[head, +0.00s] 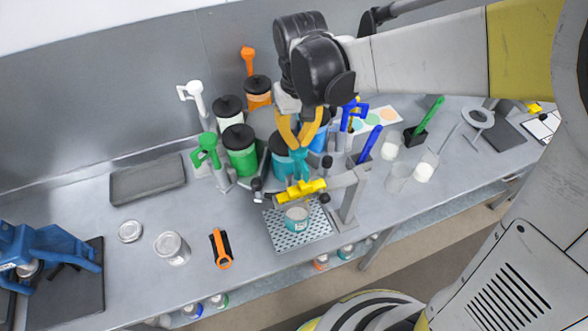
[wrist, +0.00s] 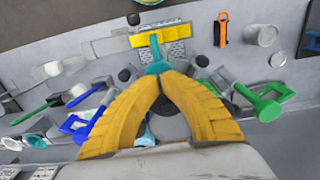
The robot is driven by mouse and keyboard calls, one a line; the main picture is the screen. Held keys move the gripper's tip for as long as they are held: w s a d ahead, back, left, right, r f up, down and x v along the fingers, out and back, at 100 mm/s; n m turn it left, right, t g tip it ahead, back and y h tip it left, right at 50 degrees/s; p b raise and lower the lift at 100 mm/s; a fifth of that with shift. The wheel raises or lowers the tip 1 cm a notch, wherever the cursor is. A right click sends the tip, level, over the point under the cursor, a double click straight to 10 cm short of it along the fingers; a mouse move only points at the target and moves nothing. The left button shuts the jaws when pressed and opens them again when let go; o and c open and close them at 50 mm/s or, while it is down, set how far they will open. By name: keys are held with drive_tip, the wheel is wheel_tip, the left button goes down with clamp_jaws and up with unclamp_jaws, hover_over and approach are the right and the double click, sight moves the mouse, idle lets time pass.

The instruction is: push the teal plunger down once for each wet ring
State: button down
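The teal plunger (head: 299,162) stands on a teal-filled canister (head: 284,169) with a dark lid, among other canisters. The plunger's spout also shows in the wrist view (wrist: 157,62). My gripper (head: 299,147) is directly over the plunger with its orange fingertips together. In the wrist view the fingertips (wrist: 166,77) meet just at the teal part. I cannot tell whether they touch it. A small open tin (head: 296,219) with teal in it sits on the perforated tray (head: 318,232) below the yellow bar (head: 301,190). I cannot make out any wet rings.
Green (head: 206,148), white (head: 194,96) and orange (head: 248,60) plungers stand close by, with a blue one (head: 352,112) to the right. A card with coloured spots (head: 383,116) lies behind.

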sight(298, 149)
drive_tip(key=shift+f+b, duration=1.3)
drive_tip(key=shift+f, duration=0.35)
drive_tip(key=shift+r, duration=0.1)
drive_tip(key=shift+r+p, duration=1.65)
drive_tip(key=shift+r, duration=0.75)
drive_tip(key=shift+r+p, duration=1.9)
drive_tip(key=shift+r, duration=1.05)
